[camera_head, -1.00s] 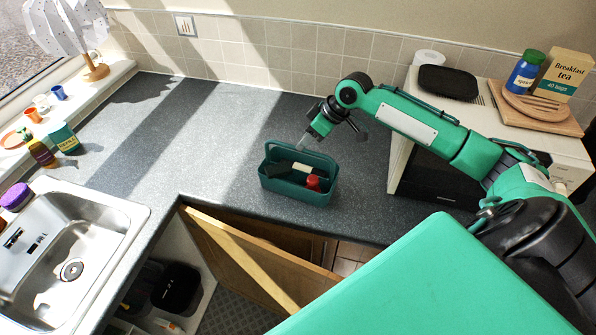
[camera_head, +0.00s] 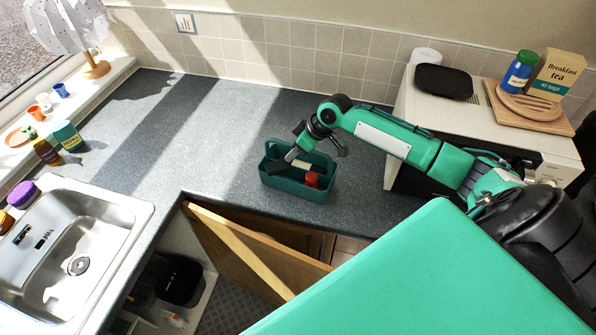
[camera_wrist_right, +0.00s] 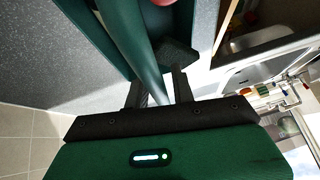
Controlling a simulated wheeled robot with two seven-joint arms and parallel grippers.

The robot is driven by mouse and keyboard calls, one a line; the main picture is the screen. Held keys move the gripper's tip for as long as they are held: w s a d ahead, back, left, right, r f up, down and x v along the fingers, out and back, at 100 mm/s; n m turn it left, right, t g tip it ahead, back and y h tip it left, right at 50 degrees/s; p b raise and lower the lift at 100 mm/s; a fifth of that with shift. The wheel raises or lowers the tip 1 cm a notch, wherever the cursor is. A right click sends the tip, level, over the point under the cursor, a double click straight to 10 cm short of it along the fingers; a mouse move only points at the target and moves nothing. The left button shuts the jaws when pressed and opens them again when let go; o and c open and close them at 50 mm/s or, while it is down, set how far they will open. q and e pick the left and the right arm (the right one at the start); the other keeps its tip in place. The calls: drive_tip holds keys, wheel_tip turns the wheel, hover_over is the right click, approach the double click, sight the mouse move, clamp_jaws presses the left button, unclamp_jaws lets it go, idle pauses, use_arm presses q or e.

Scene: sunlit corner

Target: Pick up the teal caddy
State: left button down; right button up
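The teal caddy (camera_head: 297,190) stands upright on the dark worktop, near its front edge. It holds a red-topped item (camera_head: 312,179) and a dark green and cream item. My right gripper (camera_head: 292,155) reaches down over the caddy's handle from behind. In the right wrist view the teal handle (camera_wrist_right: 140,50) runs between the two dark fingers of the right gripper (camera_wrist_right: 158,88). The fingers stand apart, with a small gap seen beside the handle. The fingertips are partly hidden. My left gripper is in neither view.
A microwave (camera_head: 400,125) with a black item (camera_head: 446,81) and a wooden board (camera_head: 530,112) stands to the right. A sink (camera_head: 75,245) lies to the left. An open cupboard door (camera_head: 250,255) juts out below the worktop. The worktop left of the caddy is clear.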

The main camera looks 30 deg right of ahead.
clamp_jaws()
drive_tip(key=shift+w+r, duration=0.1)
drive_tip(key=shift+r, duration=0.05)
